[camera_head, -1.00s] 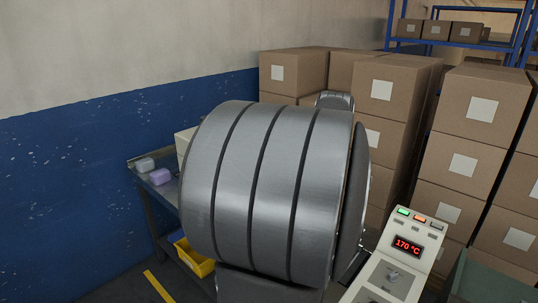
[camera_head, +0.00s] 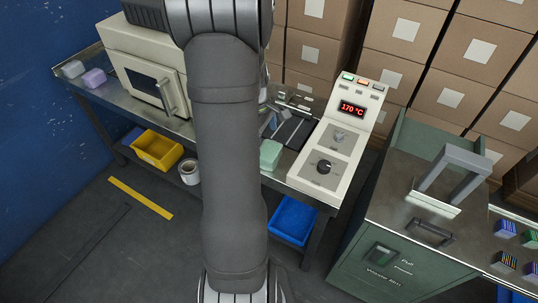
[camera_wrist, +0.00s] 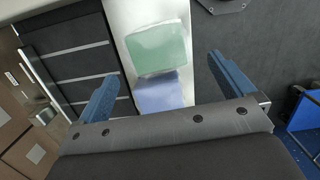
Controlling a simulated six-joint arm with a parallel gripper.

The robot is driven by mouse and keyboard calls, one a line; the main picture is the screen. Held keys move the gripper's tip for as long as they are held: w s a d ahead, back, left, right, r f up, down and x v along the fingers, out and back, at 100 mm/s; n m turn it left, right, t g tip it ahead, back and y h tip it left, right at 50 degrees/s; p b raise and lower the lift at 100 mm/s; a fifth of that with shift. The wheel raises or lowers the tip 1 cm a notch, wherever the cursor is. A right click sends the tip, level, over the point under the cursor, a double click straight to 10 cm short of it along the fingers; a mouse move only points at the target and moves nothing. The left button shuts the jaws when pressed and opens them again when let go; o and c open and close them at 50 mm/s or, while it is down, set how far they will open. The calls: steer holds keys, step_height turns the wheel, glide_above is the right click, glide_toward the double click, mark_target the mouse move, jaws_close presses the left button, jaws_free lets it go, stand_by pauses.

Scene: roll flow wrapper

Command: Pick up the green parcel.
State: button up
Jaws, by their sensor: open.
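The green parcel (camera_head: 270,154) is a small pale green block on the steel bench, just left of the control panel. In the wrist view the green parcel (camera_wrist: 158,47) lies ahead of my gripper (camera_wrist: 163,67), across the gap between its two blue fingers. The fingers are wide apart, with nothing held between them. A pale blue shape (camera_wrist: 160,93) shows nearer the gripper, against the green parcel; I cannot tell whether it is a separate parcel. My arm hides much of the bench and most of the gripper in the head view.
A control panel (camera_head: 335,140) reading 170 °C stands right of the parcel. A beige machine (camera_head: 148,72) and grey and purple parcels (camera_head: 94,77) are on the bench at left. Yellow (camera_head: 157,149) and blue bins (camera_head: 293,220) sit below.

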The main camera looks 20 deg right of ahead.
steer(key=f, duration=0.5)
steer(key=d+f, duration=0.1)
steer(key=f, duration=0.2)
steer(key=shift+s+d+f, duration=0.1)
steer(key=shift+s+f, duration=0.05)
steer(key=shift+s, duration=0.1)
steer(key=c, duration=1.2)
